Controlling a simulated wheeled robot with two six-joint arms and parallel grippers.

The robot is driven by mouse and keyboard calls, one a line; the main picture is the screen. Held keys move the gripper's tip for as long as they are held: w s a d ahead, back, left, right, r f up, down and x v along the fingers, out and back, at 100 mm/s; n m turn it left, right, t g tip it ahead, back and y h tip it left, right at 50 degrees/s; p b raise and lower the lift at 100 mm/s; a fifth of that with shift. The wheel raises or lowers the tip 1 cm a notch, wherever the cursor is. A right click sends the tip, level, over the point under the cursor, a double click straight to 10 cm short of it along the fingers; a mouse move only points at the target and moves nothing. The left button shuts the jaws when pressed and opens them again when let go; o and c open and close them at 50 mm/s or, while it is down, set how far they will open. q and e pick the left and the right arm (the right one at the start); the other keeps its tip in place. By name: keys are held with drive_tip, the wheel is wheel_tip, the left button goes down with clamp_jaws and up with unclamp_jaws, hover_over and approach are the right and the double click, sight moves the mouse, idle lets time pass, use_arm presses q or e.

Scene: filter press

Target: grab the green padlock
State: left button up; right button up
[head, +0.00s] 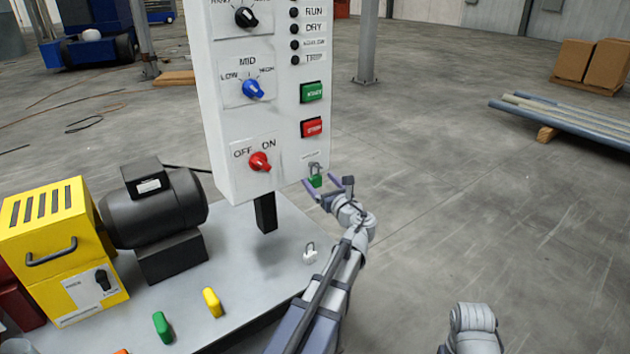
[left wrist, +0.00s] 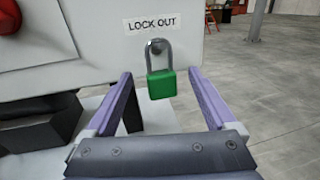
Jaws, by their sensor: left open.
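The green padlock (head: 315,180) hangs by its grey shackle at the lower right corner of the white control panel (head: 236,120). In the left wrist view the padlock (left wrist: 161,84) hangs upright from a peg under a "LOCK OUT" label (left wrist: 152,23). My left gripper (head: 327,186) is open, its purple fingers at the padlock. In the left wrist view the fingers (left wrist: 161,88) stand on either side of the padlock with gaps at both sides. Whether the padlock is fully between the fingertips in depth is hard to tell.
The grey table (head: 250,275) under the panel holds a black motor (head: 155,210), a yellow box (head: 62,250), small green (head: 162,326) and yellow (head: 212,302) pieces, and a grey padlock-like item (head: 309,254). Open floor lies right of the panel.

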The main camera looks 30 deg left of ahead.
use_arm(q)
drive_tip(key=shift+w+a, duration=0.35)
drive_tip(key=shift+a, duration=0.15)
drive_tip(key=shift+c, duration=0.3)
clamp_jaws()
